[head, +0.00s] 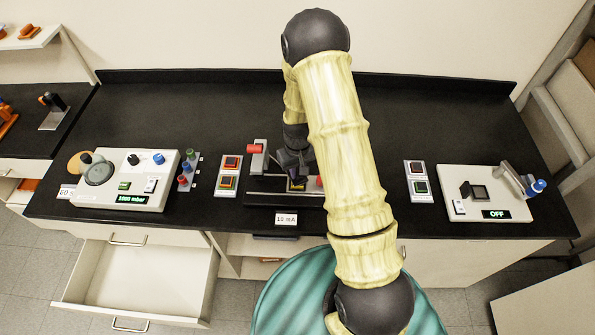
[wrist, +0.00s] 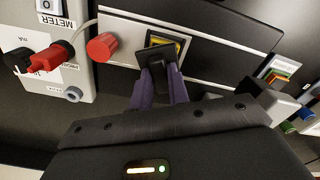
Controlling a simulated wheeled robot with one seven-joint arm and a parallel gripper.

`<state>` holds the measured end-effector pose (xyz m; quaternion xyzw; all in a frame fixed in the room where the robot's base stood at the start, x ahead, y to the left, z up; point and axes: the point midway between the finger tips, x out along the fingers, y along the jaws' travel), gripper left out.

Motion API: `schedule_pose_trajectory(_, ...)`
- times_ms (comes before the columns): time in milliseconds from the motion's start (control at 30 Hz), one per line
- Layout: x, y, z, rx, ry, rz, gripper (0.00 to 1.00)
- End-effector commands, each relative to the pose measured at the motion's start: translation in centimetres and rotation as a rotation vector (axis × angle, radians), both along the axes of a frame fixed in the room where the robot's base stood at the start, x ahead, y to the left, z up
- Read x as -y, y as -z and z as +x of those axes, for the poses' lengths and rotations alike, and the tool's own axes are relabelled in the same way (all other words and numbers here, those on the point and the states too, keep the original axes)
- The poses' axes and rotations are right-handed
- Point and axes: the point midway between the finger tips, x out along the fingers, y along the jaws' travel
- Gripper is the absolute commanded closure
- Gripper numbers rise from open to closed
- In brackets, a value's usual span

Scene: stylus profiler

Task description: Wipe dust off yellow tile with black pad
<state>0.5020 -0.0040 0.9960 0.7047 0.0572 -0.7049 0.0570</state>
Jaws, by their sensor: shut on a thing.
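In the head view a small bit of the yellow tile (head: 298,187) shows under my gripper (head: 297,177). My gripper, also in the wrist view (wrist: 163,78), is shut on the black pad (wrist: 157,54). The pad is over the tile and hides most of it. I cannot tell whether pad and tile touch. Dust on the tile cannot be made out.
A red knob (wrist: 101,47) is close beside the pad, near a meter box (wrist: 75,80) with a red plug (wrist: 47,59). Pump-like white units stand left (head: 125,180) and right (head: 500,186) on the black bench (head: 225,110). A drawer (head: 140,280) hangs open at lower left.

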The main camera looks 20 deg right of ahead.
Motion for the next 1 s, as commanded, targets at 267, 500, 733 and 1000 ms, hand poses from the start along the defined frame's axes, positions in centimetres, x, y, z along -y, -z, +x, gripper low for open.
schedule_pose_trajectory(267, 0.0, 0.0, 0.0, 0.000, 0.000, 0.000, 1.00)
schedule_pose_trajectory(500, -0.2, 0.0, -0.5, 0.001, 0.000, 0.000, 1.00)
schedule_pose_trajectory(733, -0.4, 0.0, -1.3, 0.000, 0.000, 0.000, 1.00)
schedule_pose_trajectory(1000, -0.7, 0.0, -2.1, 0.001, 0.001, 0.000, 1.00)
